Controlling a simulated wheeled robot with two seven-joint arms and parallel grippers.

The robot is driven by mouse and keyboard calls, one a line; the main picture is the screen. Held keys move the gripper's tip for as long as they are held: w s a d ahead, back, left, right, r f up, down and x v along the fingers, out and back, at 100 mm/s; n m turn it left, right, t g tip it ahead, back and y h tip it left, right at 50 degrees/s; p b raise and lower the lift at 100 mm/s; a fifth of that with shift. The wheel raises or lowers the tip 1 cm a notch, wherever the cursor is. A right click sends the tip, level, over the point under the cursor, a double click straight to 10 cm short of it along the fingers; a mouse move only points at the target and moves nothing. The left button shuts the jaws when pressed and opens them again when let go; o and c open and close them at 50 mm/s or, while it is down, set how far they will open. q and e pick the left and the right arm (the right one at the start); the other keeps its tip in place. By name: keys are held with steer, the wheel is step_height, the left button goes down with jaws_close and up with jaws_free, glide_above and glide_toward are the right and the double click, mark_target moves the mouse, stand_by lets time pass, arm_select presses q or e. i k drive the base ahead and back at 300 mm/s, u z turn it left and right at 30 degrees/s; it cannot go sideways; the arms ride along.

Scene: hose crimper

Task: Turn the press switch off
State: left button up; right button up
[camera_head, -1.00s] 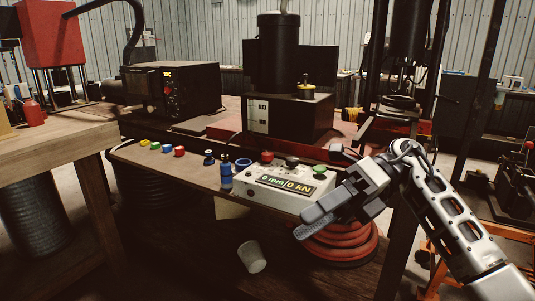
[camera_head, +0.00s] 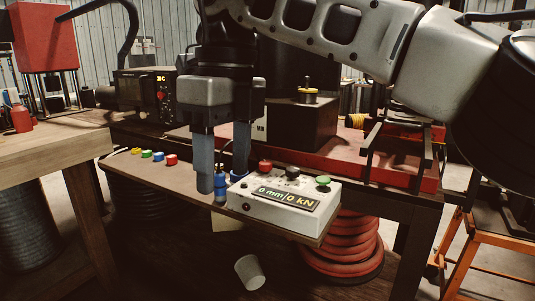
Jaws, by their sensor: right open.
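The white press control box (camera_head: 285,222) stands on the bench shelf, with a lit display (camera_head: 285,197) reading 0 mm and 0 kN. On its top are a red button (camera_head: 265,165), a black knob (camera_head: 292,172) and a green button (camera_head: 323,181). Which one is the press switch, I cannot tell. My right gripper (camera_head: 223,180) points down at the box's left end, open, its two fingers apart. A small blue fitting (camera_head: 220,190) shows between the fingers; contact is unclear. A finger partly hides the blue ring behind. My left gripper is not in view.
Small coloured blocks (camera_head: 158,156) lie along the shelf to the left. A black motor unit stands behind, partly hidden by my arm. A red hose coil (camera_head: 345,250) and a white cup (camera_head: 250,272) are below. A wooden table (camera_head: 40,150) stands at the left.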

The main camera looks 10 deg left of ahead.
mark_target(265, 166)
steer(key=u, duration=0.1)
steer(key=i, duration=1.25)
steer(key=z, duration=0.1)
